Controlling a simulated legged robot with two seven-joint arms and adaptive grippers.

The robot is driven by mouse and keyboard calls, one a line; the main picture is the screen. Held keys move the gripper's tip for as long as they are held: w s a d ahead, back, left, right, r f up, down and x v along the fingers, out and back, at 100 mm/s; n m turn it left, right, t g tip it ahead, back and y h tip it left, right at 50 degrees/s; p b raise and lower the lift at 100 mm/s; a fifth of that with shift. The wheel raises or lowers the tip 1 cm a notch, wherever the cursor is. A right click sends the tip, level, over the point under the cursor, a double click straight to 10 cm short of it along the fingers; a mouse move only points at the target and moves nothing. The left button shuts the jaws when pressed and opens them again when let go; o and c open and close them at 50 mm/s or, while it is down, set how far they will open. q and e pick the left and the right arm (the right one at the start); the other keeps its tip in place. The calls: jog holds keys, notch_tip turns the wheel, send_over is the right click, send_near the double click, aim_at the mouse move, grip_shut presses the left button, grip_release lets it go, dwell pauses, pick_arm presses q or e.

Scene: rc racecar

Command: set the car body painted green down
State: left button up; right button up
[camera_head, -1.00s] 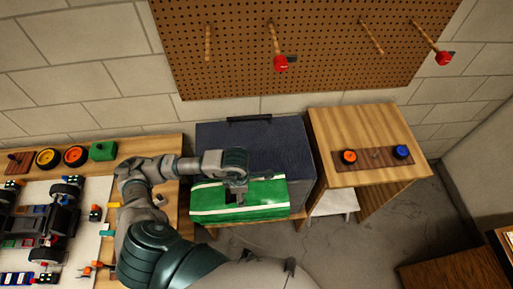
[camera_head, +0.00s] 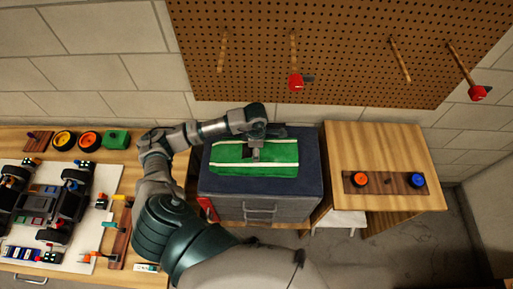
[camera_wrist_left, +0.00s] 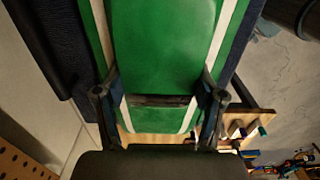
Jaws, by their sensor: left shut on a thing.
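The green car body (camera_head: 227,152) with white stripes lies level over the dark blue top of a drawer cabinet (camera_head: 222,183) in the head view. I cannot tell whether it touches that top. My left gripper (camera_head: 256,150) reaches down onto the middle of the car body and is shut on it. In the left wrist view the green body (camera_wrist_left: 165,40) fills the middle, with the two fingers at either side of its narrow part. My right gripper is not in view.
A wooden table (camera_head: 400,197) with an orange and a blue knob on a board (camera_head: 385,183) stands right of the cabinet. A workbench (camera_head: 125,170) with a car chassis (camera_head: 70,205) and wheels is at left. A pegboard (camera_head: 350,60) hangs behind.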

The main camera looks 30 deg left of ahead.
pick_arm(q)
jog(key=shift+w+a, duration=0.35)
jog(key=shift+w, duration=0.35)
jog(key=shift+w+a+f, duration=0.1)
jog(key=shift+w, duration=0.15)
jog(key=shift+f, duration=0.2)
notch_tip(320, 180, down, 3)
jog(key=shift+s+r+p, duration=0.1)
jog(key=shift+p, duration=0.45)
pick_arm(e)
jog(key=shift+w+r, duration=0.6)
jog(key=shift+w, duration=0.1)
pick_arm(q)
jog(key=shift+f, duration=0.25)
jog(key=o, duration=1.2)
jog(key=shift+a, duration=0.1)
jog(key=shift+c, duration=0.2)
